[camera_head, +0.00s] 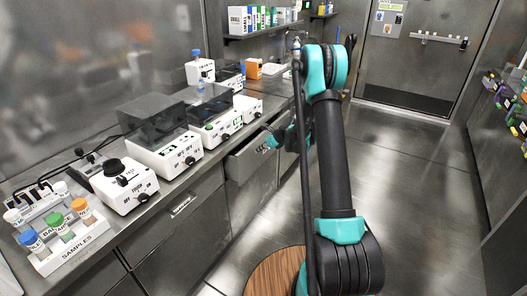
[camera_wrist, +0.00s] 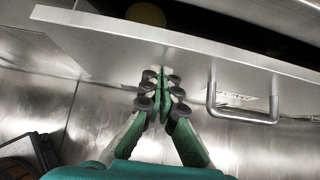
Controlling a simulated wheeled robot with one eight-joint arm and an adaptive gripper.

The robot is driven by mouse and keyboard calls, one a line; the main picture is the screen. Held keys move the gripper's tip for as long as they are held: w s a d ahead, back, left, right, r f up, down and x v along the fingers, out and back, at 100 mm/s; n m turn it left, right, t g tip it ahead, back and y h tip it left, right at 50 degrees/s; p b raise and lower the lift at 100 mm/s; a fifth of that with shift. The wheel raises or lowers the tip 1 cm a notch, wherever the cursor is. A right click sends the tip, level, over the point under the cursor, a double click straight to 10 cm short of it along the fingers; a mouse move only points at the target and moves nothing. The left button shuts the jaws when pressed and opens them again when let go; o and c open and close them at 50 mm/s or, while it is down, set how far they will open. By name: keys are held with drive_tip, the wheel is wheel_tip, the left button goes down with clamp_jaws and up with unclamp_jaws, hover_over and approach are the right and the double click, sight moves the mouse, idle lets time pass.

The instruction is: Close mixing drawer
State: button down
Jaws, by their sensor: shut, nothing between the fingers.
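The mixing drawer (camera_head: 252,152) stands partly open under the counter, its front pulled out from the cabinet. In the wrist view its metal front panel (camera_wrist: 110,45) slants across the top, with a bar handle (camera_wrist: 243,112) to the right of my gripper. My gripper (camera_wrist: 163,80) is shut and empty, its fingertips at the outer face of the panel, left of the handle. I cannot tell if they touch it. In the head view my gripper (camera_head: 273,138) is small and partly hidden by my arm. The dark drawer inside shows beyond the panel, with a yellowish round thing (camera_wrist: 146,14) in it.
The counter carries a sample rack (camera_head: 60,245), a white device with a black knob (camera_head: 123,185) and several other white machines. Closed drawers (camera_head: 180,208) lie nearer to me. The floor (camera_head: 420,190) to the right is clear, up to a grey door (camera_head: 425,60).

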sight(253, 144)
idle(0.3)
drive_tip(key=w+a, duration=0.1)
drive_tip(key=a, duration=0.1)
drive_tip(key=w+a, duration=0.2)
drive_tip(key=shift+a, duration=0.1)
